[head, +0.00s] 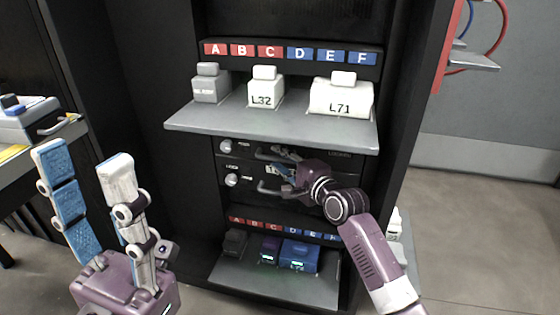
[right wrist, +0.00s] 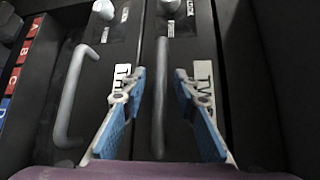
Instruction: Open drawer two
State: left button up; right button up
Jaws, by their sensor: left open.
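Two dark drawers sit one above the other in the cabinet, and both look shut. In the right wrist view a grey bar handle (right wrist: 159,100) stands between the blue-padded fingers of my right gripper (right wrist: 160,88). Gaps show on both sides, so the gripper is open around it without gripping. It appears to be the upper drawer's handle. The lower drawer's handle (right wrist: 73,95) lies to the left, also seen in the head view (head: 268,189). My left gripper (head: 84,160) is open and empty, left of the cabinet.
Above the drawers, a grey shelf (head: 190,120) holds white blocks marked L32 (head: 265,97) and L71 (head: 340,100). A lower shelf (head: 250,284) holds a blue box (head: 299,256) and others. Round knobs (head: 231,180) sit at the drawers' left ends. A bench (head: 40,150) stands at left.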

grip_shut()
jog(key=shift+s, duration=0.1)
dwell(0.3)
